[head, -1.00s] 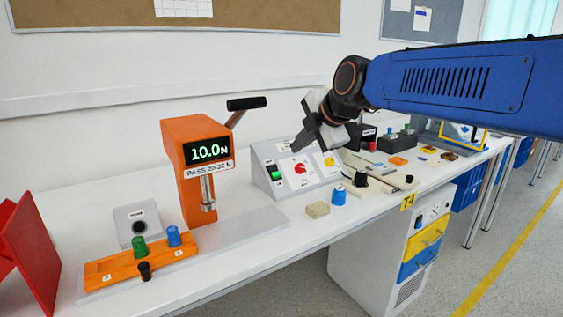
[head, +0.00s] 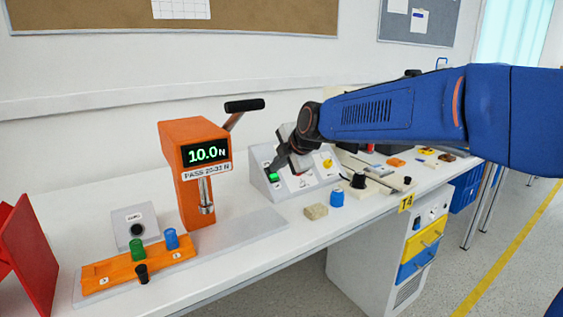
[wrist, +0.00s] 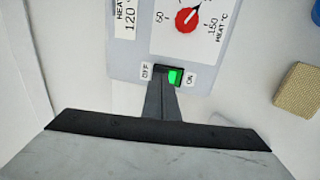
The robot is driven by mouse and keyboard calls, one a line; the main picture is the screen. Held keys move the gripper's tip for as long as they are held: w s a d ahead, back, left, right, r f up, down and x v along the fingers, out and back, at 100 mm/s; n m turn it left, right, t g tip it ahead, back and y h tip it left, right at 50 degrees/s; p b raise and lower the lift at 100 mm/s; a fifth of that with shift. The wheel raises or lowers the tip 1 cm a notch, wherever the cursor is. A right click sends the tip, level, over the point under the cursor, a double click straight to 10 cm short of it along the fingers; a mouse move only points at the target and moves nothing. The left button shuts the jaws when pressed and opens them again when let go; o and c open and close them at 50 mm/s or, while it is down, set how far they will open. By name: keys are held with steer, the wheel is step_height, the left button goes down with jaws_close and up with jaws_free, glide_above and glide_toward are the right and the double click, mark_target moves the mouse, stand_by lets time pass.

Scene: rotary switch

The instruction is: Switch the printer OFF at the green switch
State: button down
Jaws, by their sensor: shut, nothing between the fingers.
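The green switch (head: 272,178) is a lit rocker at the left of a grey sloped control panel (head: 257,178). In the wrist view the green switch (wrist: 175,77) sits between an OFF label (wrist: 147,72) on the left and an ON label (wrist: 191,78) on the right. Its green part shows on the ON side, with a dark part towards OFF. My gripper (head: 271,168) is shut and empty, its tips at the switch. In the wrist view the gripper tips (wrist: 160,84) lie at the OFF side and hide part of the rocker. I cannot tell whether they touch it.
A red heat knob (wrist: 188,19) is beside the switch. A yellow knob (head: 327,163) is further right on the panel. A beige block (head: 316,211) and blue cap (head: 337,197) stand in front. An orange force tester (head: 190,165) stands to the left.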

steer(key=shift+w+a+f, duration=0.1)
steer(key=shift+w+f, duration=0.05)
steer(key=shift+f, duration=0.05)
stand_by(0.3)
steer(key=shift+w+a+g, duration=0.15)
steer(key=shift+a+g, duration=0.05)
steer(key=shift+g, duration=0.1)
steer(key=shift+r, duration=0.15)
steer(key=shift+r, duration=0.6)
steer(key=shift+r, duration=0.1)
